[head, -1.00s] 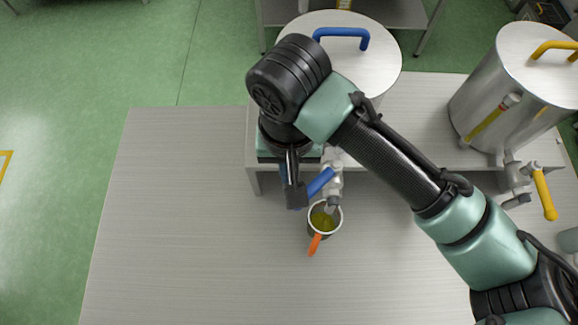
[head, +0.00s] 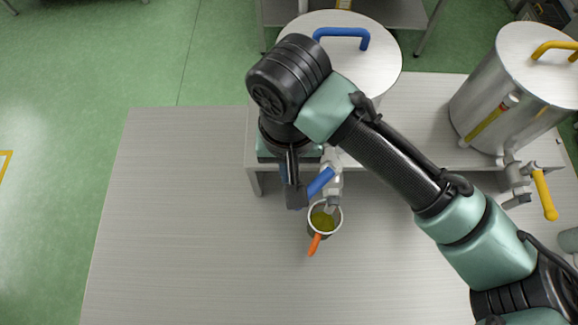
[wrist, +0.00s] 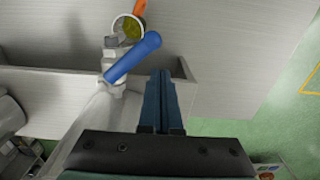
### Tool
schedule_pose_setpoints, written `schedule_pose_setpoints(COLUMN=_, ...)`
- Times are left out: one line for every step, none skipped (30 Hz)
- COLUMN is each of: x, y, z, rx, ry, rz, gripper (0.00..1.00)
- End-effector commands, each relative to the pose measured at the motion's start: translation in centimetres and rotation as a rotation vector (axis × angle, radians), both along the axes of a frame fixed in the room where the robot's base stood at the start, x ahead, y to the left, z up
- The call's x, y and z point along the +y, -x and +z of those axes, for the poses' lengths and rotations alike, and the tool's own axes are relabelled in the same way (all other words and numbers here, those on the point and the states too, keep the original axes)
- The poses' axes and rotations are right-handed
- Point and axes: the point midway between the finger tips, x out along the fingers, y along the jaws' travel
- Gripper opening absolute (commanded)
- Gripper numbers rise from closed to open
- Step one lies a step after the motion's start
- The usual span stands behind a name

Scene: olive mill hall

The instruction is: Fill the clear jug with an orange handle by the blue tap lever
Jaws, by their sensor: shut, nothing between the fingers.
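The clear jug (head: 324,222) with its orange handle (head: 314,244) stands on the lower bench under the spout of the blue-levered tap. Yellow-green liquid shows inside it; the exact level is hard to tell. The jug also shows at the top of the wrist view (wrist: 131,28). The blue tap lever (head: 320,182) slants across the tap, and it shows large in the wrist view (wrist: 133,58). My gripper (wrist: 160,76) is shut and empty, its fingertips beside the blue lever. Whether they touch it, I cannot tell. In the head view the gripper is partly hidden by my arm.
The steel tank with a blue lid handle (head: 342,36) stands on the raised shelf behind the tap. A second tank (head: 490,95) with a yellow tap lever (head: 543,193) stands to the right. The bench left of the jug (head: 180,230) is clear.

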Motion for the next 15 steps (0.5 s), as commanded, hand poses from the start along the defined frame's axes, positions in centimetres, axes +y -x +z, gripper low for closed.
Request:
schedule_pose_setpoints(x=0.0, y=0.0, z=0.0, rx=0.000, ry=0.000, rz=0.000, gripper=0.00)
schedule_pose_setpoints(x=0.0, y=0.0, z=0.0, rx=0.000, ry=0.000, rz=0.000, gripper=0.00)
schedule_pose_setpoints(x=0.0, y=0.0, z=-0.1, rx=0.000, ry=0.000, rz=0.000, gripper=0.00)
schedule_pose_setpoints(x=0.0, y=0.0, z=-0.2, rx=0.000, ry=0.000, rz=0.000, gripper=0.00)
schedule_pose_setpoints(x=0.0, y=0.0, z=-0.3, rx=0.000, ry=-0.001, rz=0.000, gripper=0.00)
schedule_pose_setpoints(x=0.0, y=0.0, z=-0.6, rx=0.001, ry=-0.001, rz=0.000, gripper=0.00)
schedule_pose_setpoints(x=0.0, y=0.0, z=-0.8, rx=0.001, ry=-0.001, rz=0.000, gripper=0.00)
schedule_pose_setpoints(x=0.0, y=0.0, z=-1.0, rx=0.001, ry=-0.002, rz=0.000, gripper=0.00)
schedule_pose_setpoints(x=0.1, y=0.0, z=-1.3, rx=0.001, ry=-0.002, rz=0.000, gripper=0.00)
schedule_pose_setpoints(x=0.0, y=0.0, z=-1.6, rx=0.001, ry=-0.002, rz=0.000, gripper=0.00)
schedule_pose_setpoints(x=0.0, y=0.0, z=-1.8, rx=0.001, ry=-0.002, rz=0.000, gripper=0.00)
schedule_pose_setpoints(x=0.0, y=0.0, z=-2.2, rx=0.001, ry=-0.001, rz=-0.001, gripper=0.00)
schedule_pose_setpoints(x=0.0, y=0.0, z=-2.4, rx=0.000, ry=-0.001, rz=-0.001, gripper=0.00)
schedule_pose_setpoints(x=0.0, y=0.0, z=-2.7, rx=0.001, ry=-0.001, rz=-0.001, gripper=0.00)
schedule_pose_setpoints(x=0.0, y=0.0, z=-3.0, rx=0.001, ry=-0.002, rz=-0.001, gripper=0.00)
